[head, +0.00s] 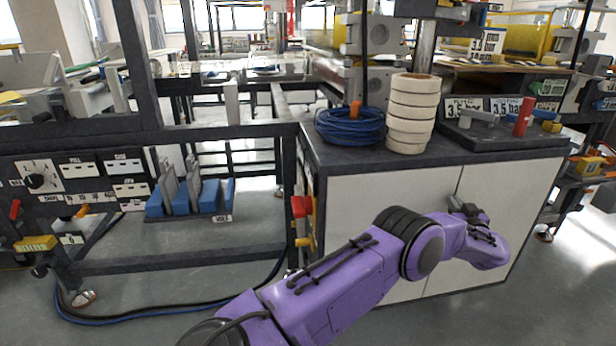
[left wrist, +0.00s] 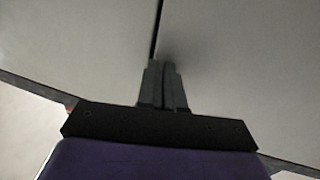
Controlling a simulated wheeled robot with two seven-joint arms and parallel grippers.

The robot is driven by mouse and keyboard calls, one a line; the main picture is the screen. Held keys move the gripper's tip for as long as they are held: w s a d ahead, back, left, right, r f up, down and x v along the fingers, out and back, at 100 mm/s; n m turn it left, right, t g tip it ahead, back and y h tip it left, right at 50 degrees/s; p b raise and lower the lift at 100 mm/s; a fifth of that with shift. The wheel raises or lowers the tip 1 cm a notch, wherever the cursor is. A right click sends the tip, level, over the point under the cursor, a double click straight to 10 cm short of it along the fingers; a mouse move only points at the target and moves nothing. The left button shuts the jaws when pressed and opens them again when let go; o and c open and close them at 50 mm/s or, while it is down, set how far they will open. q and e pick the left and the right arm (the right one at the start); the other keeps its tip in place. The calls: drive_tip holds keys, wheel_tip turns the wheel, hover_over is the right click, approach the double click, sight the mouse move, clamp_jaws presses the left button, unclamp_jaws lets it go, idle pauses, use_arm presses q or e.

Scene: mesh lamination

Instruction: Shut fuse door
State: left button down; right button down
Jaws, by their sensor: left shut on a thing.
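A dark-framed cabinet has two pale door panels, a left door (head: 375,190) and a right door (head: 520,190), with a dark vertical seam between them. The panels look about flush; which one is the fuse door I cannot tell. My right gripper is not in view.
A red and yellow handle (head: 303,220) juts from the cabinet's left side.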

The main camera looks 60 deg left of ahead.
use_arm(q)
drive_tip(key=shift+a+r, duration=0.6)
drive_tip(key=shift+r, duration=0.05)
drive_tip(key=s+d+f+p, duration=0.1)
drive_tip(key=s+d+p, duration=0.2)
drive_tip(key=d, duration=1.1)
drive_tip(key=shift+s+d+f, duration=0.15)
drive_tip(key=shift+s+d, duration=0.15)
drive_tip(key=shift+s, duration=0.25)
